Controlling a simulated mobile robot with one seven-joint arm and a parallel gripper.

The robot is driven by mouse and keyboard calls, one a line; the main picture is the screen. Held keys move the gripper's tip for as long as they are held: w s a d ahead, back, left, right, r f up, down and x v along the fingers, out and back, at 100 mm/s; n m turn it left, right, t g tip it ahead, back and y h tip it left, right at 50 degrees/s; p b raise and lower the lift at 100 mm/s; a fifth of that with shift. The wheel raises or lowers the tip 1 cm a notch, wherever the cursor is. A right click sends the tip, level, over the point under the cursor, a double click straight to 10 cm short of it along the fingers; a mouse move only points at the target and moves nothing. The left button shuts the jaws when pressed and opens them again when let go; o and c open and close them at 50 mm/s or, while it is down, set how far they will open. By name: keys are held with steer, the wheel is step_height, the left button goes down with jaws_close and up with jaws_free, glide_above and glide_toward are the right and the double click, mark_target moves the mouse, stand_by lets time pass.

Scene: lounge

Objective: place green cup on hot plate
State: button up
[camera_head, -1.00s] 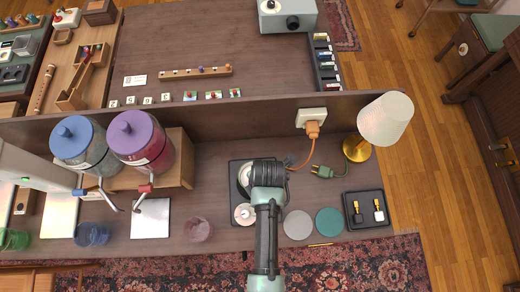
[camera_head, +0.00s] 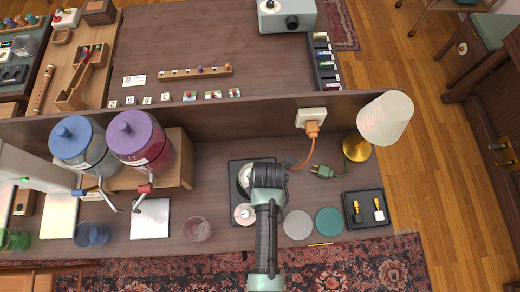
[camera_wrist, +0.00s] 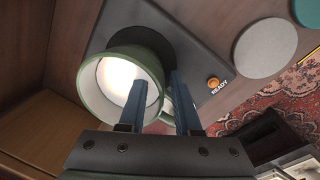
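The green cup (camera_wrist: 88,100) with a pale inside is in the wrist view, over the black round heating disc (camera_wrist: 180,45) of the hot plate (camera_wrist: 195,22). I cannot tell if its base rests on the disc. My gripper (camera_wrist: 159,82) has its two blue fingers at the cup's handle side, one on each side of the handle area. The fingertips are partly hidden, so their grip is unclear. In the head view my gripper (camera_head: 268,172) is over the dark hot plate (camera_head: 238,166) and covers much of it. A pale round edge, perhaps the cup (camera_head: 243,178), peeks out at its left.
An orange button (camera_wrist: 213,82) marked READY is on the hot plate. Grey (camera_head: 297,225) and green (camera_head: 329,221) discs lie at right. A lamp (camera_head: 385,119), orange plug (camera_head: 312,128) and jar dispensers (camera_head: 137,138) stand behind.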

step_height(320, 180, up, 12)
steer(key=s, duration=0.1)
steer(key=w+r+m+t, duration=0.4)
steer(key=w+r, duration=0.3)
steer(key=r, duration=0.3)
steer(key=w+d+r+m+t+h, duration=0.1)
steer(key=w+r+m+t, duration=0.25)
steer(key=w+r, duration=0.5)
steer(key=w+r+m+t, duration=0.4)
steer(key=w+r+t, duration=0.1)
steer(key=r, duration=0.7)
steer(key=s+a+r+m+t, duration=0.1)
steer(key=s+r+m+t, duration=0.2)
steer(key=r, duration=0.9)
steer(key=r+m+t, duration=0.4)
steer(key=r+t, duration=0.1)
steer(key=r, duration=0.7)
steer(key=s+a+r+m+t, duration=0.1)
steer(key=s+r+m+t, duration=0.4)
steer(key=s+r, duration=0.4)
step_height(320, 180, up, 5)
steer(key=shift+s+a+f+t, duration=0.2)
steer(key=shift+s+t, duration=0.1)
steer(key=shift+t, duration=0.05)
steer(key=shift+m, duration=0.25)
